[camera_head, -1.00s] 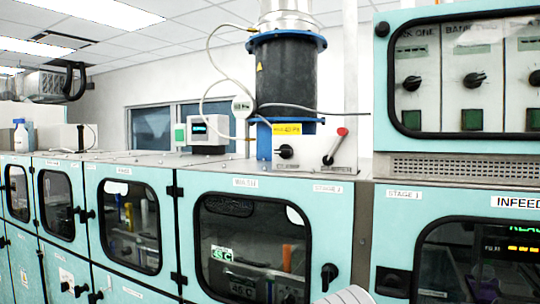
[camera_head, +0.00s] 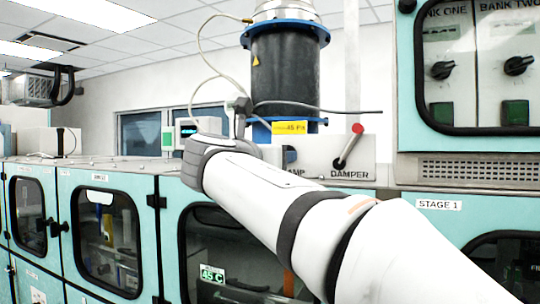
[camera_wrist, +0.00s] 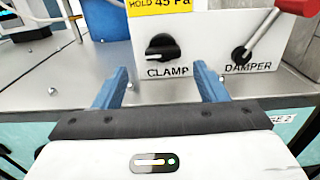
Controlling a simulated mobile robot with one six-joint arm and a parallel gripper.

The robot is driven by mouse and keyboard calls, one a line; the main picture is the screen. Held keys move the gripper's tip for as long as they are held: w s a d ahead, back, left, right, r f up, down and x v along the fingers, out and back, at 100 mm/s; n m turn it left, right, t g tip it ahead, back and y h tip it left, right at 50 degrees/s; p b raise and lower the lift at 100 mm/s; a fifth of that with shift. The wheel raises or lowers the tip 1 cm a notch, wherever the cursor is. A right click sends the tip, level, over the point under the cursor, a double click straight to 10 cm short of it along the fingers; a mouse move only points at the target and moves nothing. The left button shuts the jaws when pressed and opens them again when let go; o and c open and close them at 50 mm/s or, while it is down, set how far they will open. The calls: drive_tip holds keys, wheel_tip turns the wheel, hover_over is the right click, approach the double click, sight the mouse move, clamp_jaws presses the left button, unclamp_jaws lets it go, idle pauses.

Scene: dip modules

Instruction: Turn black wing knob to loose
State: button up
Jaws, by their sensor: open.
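The black wing knob (camera_wrist: 162,46) is on the white panel above the label CLAMP in the wrist view. Its wing lies roughly level, with a small pale mark at its left end. My gripper (camera_wrist: 160,76) is open and empty. Its two blue fingers are spread below the knob, one to each side of it, and appear apart from it. In the head view my white arm reaches across the cabinet to the panel and hides the knob; only the end of the CLAMP label shows. No loose marking is readable.
Right of the knob is the DAMPER lever (camera_wrist: 254,38) with a red grip, also visible in the head view (camera_head: 348,148). A yellow 45 Pa sign (camera_head: 290,128) sits above the panel. A black column (camera_head: 288,72) rises behind. The grey cabinet top (camera_wrist: 70,92) lies below.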

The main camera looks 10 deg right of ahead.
drive_tip(key=p+x, duration=0.1)
drive_tip(key=x, duration=0.4)
drive_tip(key=shift+w+d, duration=0.1)
drive_tip(key=shift+d, duration=0.15)
drive_tip(key=shift+f, duration=0.1)
